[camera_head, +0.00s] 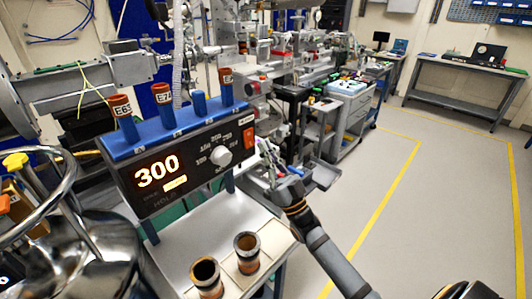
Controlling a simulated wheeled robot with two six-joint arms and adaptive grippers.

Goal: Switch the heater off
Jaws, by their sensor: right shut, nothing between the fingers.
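The heater (183,168) is a black box with a blue top, standing left of centre above a pale bench. Its display (158,171) glows orange and reads 300, with a small lit label under it. A white dial (221,156) sits on the front panel, right of the display. A red-orange switch (248,138) is at the panel's right end. My right gripper (266,162) is just right of and below the switch, with its arm coming in from the lower right. Its fingers are shut and empty, and seem apart from the switch. My left gripper is not in view.
Several labelled tubes (122,112) stand on the heater's blue top. Two open copper-coloured cylinders (247,250) stand on the pale bench (190,240) below. A shiny metal vessel (85,255) fills the lower left. The floor (430,220) at right is clear.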

